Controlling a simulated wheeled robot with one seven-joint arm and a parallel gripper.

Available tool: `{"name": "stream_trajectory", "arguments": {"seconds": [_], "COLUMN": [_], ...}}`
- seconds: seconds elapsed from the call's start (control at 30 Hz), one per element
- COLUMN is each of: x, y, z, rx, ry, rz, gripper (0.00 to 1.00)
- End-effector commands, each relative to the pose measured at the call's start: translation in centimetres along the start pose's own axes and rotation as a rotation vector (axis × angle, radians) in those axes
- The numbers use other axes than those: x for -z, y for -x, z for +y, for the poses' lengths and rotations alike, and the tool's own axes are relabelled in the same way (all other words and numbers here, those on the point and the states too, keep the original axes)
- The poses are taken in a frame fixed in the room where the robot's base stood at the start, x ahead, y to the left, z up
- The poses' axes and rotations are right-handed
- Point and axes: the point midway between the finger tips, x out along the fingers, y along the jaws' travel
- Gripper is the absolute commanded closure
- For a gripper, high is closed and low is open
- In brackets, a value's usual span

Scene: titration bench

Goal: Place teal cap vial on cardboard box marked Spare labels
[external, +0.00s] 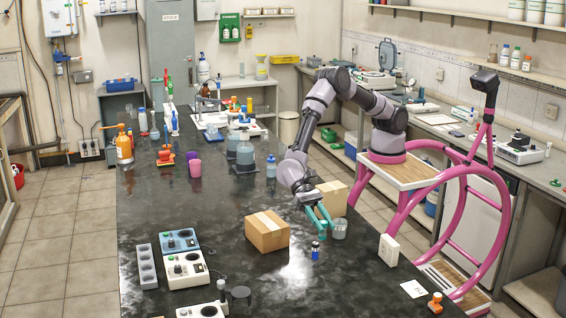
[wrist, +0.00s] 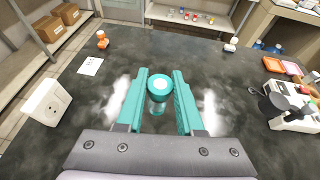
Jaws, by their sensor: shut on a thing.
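The teal-cap vial (wrist: 158,100) is between the two teal fingers of my gripper (wrist: 160,78) in the wrist view. Its round cap has a pale centre, and the body below looks clear. My gripper (external: 322,222) is shut on it over the dark bench in the external view, where I cannot clearly make the vial out. A cardboard box (external: 267,232) stands just left of my gripper. A second cardboard box (external: 333,196) stands behind it, partly hidden by my arm. I cannot read a label on either box.
A small blue bottle (external: 315,251) and a grey cup (external: 339,229) are close by my fingertips. Instruments (external: 188,268) occupy the left. Beakers (external: 245,155) stand farther back.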

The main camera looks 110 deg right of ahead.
Motion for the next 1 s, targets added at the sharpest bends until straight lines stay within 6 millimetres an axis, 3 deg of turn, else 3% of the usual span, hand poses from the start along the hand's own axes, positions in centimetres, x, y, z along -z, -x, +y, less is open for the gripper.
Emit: {"name": "stream_trajectory", "arguments": {"seconds": [0.03,0.3,0.5,0.7,1.0], "x": [0.6,3.6,5.3,6.5,11.2], "y": [2.8,16.3,23.4,26.1,24.3], "z": [-1.3,-5.5,-6.5,-6.6,-6.6], "rx": [0.036,0.199,0.286,0.322,0.323], "ry": [-0.015,-0.082,-0.117,-0.133,-0.136], "rz": [0.001,0.0,0.002,0.002,0.001], "gripper": [1.0,1.0,1.0,1.0,1.0]}}
